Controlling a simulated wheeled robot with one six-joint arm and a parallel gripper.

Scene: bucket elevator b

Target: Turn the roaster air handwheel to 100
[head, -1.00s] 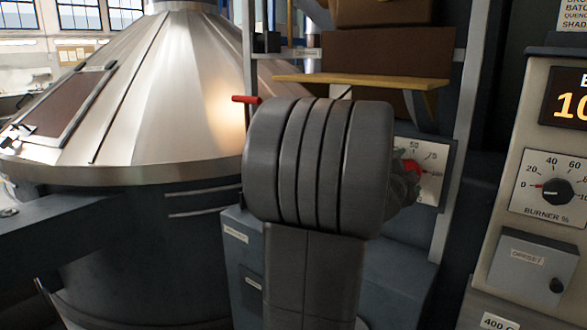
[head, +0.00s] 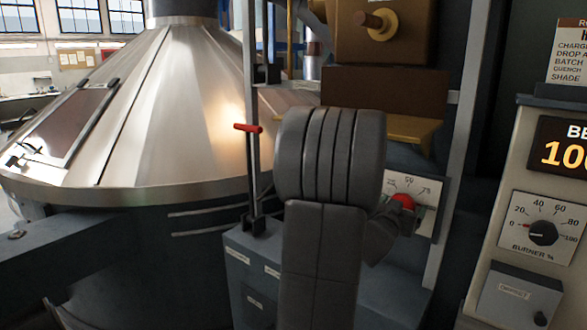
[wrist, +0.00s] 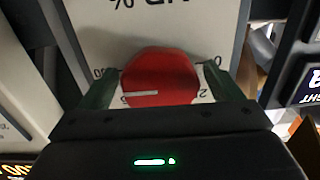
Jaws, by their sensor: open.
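The roaster air handwheel is a red faceted knob (wrist: 160,78) with a white pointer line, on a white dial plate (wrist: 190,25). In the wrist view the plate's lettering is upside down, and the pointer lies toward the left, on the side of the 100 mark. The number at its tip is hidden. In the head view the red knob (head: 403,203) shows partly past my arm, below the 50 mark. My gripper (wrist: 166,88) is open, its green fingers on either side of the knob. I cannot tell whether they touch it.
A burner dial (head: 543,232) and an orange display (head: 566,150) are on the panel at right. A brown box (head: 385,95) and yellow shelf (head: 415,133) are above the handwheel. A red-handled lever (head: 248,128) stands left of my arm, before the large metal cone (head: 150,110).

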